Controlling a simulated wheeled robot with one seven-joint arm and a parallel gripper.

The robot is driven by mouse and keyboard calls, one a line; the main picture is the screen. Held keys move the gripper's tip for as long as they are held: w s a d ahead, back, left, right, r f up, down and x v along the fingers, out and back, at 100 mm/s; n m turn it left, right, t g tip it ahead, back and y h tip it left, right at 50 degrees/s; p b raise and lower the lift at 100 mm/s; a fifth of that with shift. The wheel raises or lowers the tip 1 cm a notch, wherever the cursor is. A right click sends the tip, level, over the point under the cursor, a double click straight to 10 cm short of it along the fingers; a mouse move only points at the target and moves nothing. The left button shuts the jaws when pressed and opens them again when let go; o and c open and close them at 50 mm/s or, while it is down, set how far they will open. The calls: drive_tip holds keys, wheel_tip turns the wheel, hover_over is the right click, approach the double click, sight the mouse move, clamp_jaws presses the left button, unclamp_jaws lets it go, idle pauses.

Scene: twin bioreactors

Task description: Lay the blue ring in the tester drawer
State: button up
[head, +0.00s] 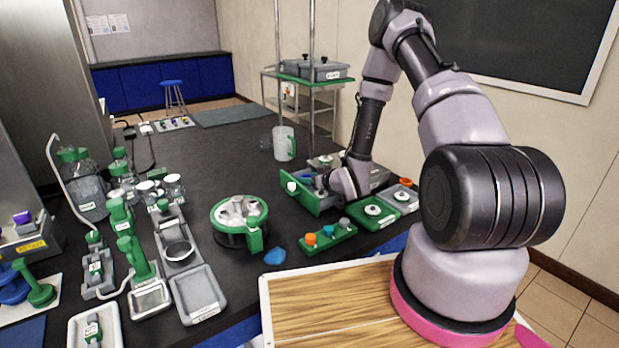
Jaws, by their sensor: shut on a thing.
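The tester (328,161) stands at the right part of the dark bench, a grey box with green parts. Its drawer (312,199) is pulled out, with a green front and a pale round knob. My gripper (320,182) reaches down to the drawer from the right and is shut. A small blue piece, which looks like the blue ring (307,176), shows at its fingertips, at or just over the drawer. The fingers are small and partly hidden by my wrist, so I cannot tell whether the ring touches the drawer floor.
A green rack (327,238) with orange, blue and grey pieces stands in front of the drawer. A round green-rimmed device (239,214), a blue piece (275,256) and a clear jug (284,144) are nearby. The bench behind is mostly clear.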

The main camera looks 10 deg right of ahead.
drive_tip(key=shift+s+f, duration=0.1)
drive_tip(key=shift+f, duration=0.15)
drive_tip(key=o, duration=1)
drive_tip(key=shift+f, duration=0.1)
drive_tip(key=shift+r, duration=0.45)
drive_tip(key=v, duration=1.2)
drive_tip(key=shift+r, duration=0.3)
